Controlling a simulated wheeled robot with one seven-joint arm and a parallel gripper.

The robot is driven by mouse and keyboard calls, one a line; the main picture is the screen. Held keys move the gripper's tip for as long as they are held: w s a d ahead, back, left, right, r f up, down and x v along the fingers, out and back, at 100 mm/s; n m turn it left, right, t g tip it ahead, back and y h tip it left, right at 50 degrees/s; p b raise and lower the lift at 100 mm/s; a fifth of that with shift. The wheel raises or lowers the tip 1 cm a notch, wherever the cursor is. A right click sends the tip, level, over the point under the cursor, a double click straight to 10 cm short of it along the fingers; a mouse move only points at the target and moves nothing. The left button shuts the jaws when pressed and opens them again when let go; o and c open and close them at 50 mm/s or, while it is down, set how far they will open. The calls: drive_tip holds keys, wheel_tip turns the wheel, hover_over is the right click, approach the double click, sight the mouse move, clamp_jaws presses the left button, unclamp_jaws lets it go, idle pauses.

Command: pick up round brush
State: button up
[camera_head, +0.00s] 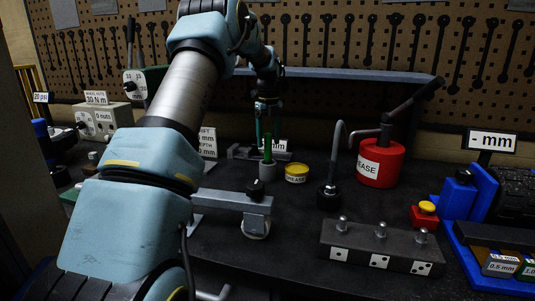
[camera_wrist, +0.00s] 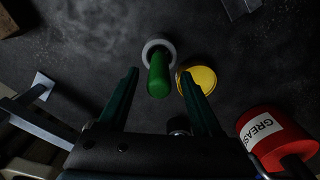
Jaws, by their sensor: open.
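The round brush shows as a green upright handle (camera_head: 268,148) standing in a small grey cup (camera_head: 267,172) on the bench. In the wrist view the green handle (camera_wrist: 159,76) rises from the round grey cup (camera_wrist: 146,49); its lower end is hidden in the cup. My gripper (camera_head: 266,122) points down right above the handle. In the wrist view my gripper (camera_wrist: 160,76) is open, with one finger on each side of the green handle and gaps between. I cannot tell whether the fingertips are level with the handle's top.
A yellow-lidded tin (camera_head: 296,173) stands close to the right of the cup. The red grease can (camera_head: 380,164) and a black-based bent rod (camera_head: 328,196) are farther right. A shelf edge (camera_head: 340,75) runs behind. A block with several pegs (camera_head: 381,245) lies in front.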

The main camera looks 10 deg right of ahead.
sight(268, 153)
drive_tip(key=shift+a+f+p, duration=0.1)
drive_tip(key=shift+f+p, duration=1.25)
drive_tip(key=shift+f, duration=1.6)
clamp_jaws()
